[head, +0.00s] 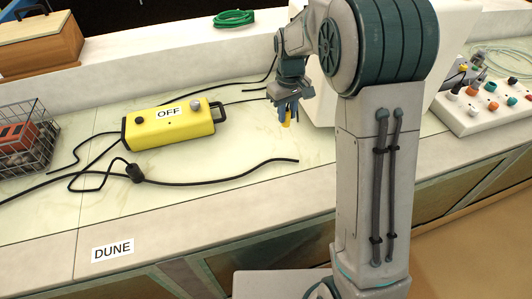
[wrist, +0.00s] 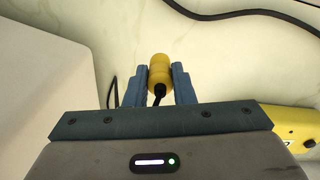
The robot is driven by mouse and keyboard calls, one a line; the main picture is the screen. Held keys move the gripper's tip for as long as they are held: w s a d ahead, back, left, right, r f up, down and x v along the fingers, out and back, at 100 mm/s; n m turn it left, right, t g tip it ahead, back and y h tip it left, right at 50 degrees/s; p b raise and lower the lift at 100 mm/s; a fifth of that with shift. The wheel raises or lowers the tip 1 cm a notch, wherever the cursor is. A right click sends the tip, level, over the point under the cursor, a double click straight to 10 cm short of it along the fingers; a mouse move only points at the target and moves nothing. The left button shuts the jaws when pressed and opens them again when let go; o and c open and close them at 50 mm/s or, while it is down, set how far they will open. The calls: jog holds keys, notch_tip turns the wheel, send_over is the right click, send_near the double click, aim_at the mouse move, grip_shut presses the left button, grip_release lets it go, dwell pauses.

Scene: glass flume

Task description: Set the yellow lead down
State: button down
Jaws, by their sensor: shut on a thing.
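The yellow lead (wrist: 160,75) sits between the two blue fingers of my gripper (wrist: 159,88) in the wrist view. Its yellow end is gripped, and a short black cable runs from it toward the palm. In the head view my gripper (head: 287,112) points down over the pale bench top, right of the yellow box, and a bit of the yellow lead (head: 287,123) shows below the fingers. The gripper is shut on the lead. Its height above the bench is hard to tell.
A yellow box labelled OFF (head: 170,126) stands on the bench (head: 240,205), with black cables around it. A wire basket (head: 26,143) is at left and a white panel with coloured knobs (head: 487,101) at right. A large white block (wrist: 40,90) stands close left in the wrist view.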

jog(key=s+a+f, duration=0.3)
jog(key=s+a, duration=0.1)
jog(key=s, duration=0.1)
jog(key=s+a+f, duration=0.2)
jog(key=shift+s+f, duration=0.25)
jog(key=shift+f, duration=2.1)
jog(key=shift+a, duration=0.1)
jog(key=shift+f, duration=0.2)
jog(key=c, duration=1.2)
grip_release()
jog(key=shift+c, duration=0.2)
jog(key=shift+r, duration=0.1)
jog(key=shift+r, duration=0.1)
notch_tip(320, 180, up, 12)
jog(key=shift+p, duration=0.3)
